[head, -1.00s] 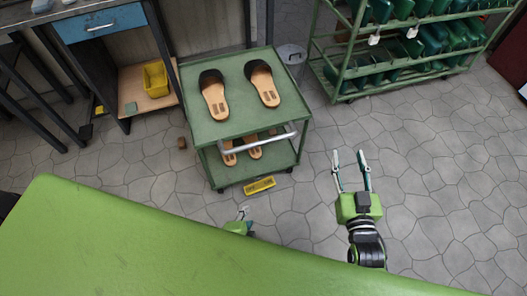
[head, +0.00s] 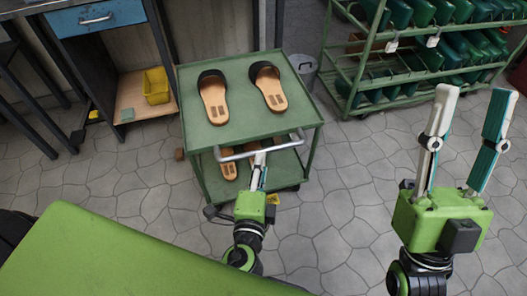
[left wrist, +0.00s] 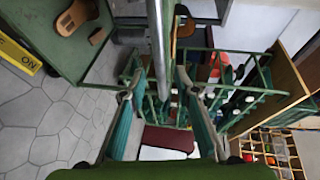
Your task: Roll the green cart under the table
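The green cart (head: 195,117) stands in the middle of the head view, with two black-strapped sandals (head: 214,98) on top and more on its lower shelf. Its metal handle (head: 232,156) faces me. My left gripper (head: 258,168) is at the handle, its fingers apart. In the left wrist view the handle bar (left wrist: 158,40) runs between the open fingers, with a gap on each side. My right gripper (head: 473,97) is open and empty, raised at the right. A dark table with a blue drawer (head: 75,22) stands at the upper left.
A green rack (head: 352,100) with green shoe forms stands at the upper right. A grey bucket (head: 303,66) is behind the cart. Stone floor (head: 110,175) is clear left of the cart.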

